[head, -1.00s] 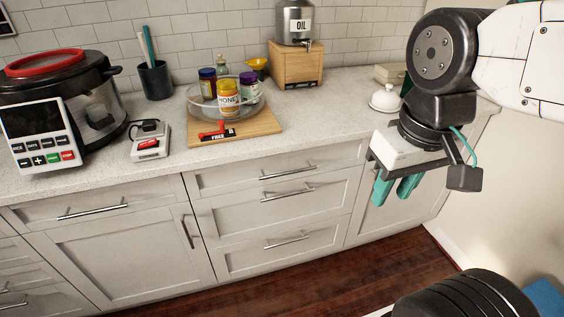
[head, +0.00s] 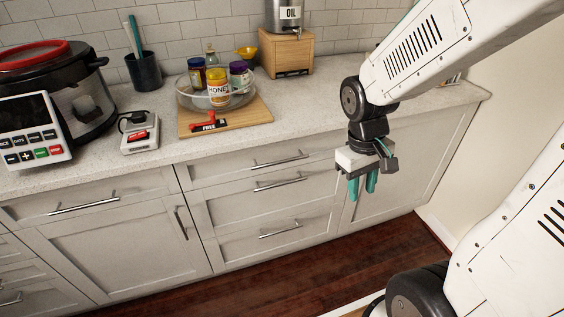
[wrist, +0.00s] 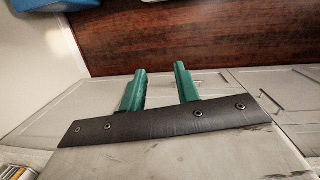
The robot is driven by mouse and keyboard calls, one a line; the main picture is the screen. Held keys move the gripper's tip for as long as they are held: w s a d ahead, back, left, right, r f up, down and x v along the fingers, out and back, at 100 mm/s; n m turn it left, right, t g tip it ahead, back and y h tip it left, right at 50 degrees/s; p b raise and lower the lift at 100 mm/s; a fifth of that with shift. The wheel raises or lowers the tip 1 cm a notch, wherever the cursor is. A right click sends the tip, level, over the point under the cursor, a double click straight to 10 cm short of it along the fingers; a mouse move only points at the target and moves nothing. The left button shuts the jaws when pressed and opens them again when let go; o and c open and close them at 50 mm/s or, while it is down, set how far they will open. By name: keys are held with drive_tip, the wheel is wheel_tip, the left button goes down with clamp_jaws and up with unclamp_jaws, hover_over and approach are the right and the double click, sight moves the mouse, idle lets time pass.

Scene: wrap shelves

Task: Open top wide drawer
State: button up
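The wide drawers are stacked in the middle of the light grey base cabinets. The top wide drawer (head: 225,171) sits just under the counter and is shut, with a silver bar handle (head: 279,160). Below it are a second wide drawer (head: 225,208) and a bottom wide drawer (head: 245,242), both shut. My gripper (head: 362,200) hangs to the right of these drawers, in front of the right cabinet door, fingers pointing down. In the wrist view, the two green fingers (wrist: 160,82) are apart with nothing between them.
The counter (head: 330,105) holds a wooden board (head: 255,112) with jars on a glass tray, an oil dispenser (head: 285,17) on a wooden box, and a cooker (head: 75,90) at left. Dark wooden floor (head: 330,252) lies clear before the cabinets. A wall (head: 510,120) stands at right.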

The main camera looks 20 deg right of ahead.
drive_tip(key=w+d+f+n+t, duration=0.1)
drive_tip(key=w+d+f+n, duration=0.2)
drive_tip(key=f, duration=0.4)
drive_tip(key=w+f+n+t, duration=0.2)
drive_tip(key=w+f, duration=0.4)
drive_tip(key=f, duration=0.1)
drive_tip(key=n+t+y, duration=0.7)
drive_tip(key=n+t, duration=0.6)
drive_tip(key=n, duration=0.3)
approach(283, 162)
drive_tip(key=r+x, duration=0.1)
drive_tip(key=x, duration=0.7)
drive_tip(key=f+x, duration=0.1)
drive_tip(key=x, duration=0.2)
drive_tip(key=shift+s+d, duration=0.1)
drive_tip(key=shift+s, duration=0.05)
clamp_jaws()
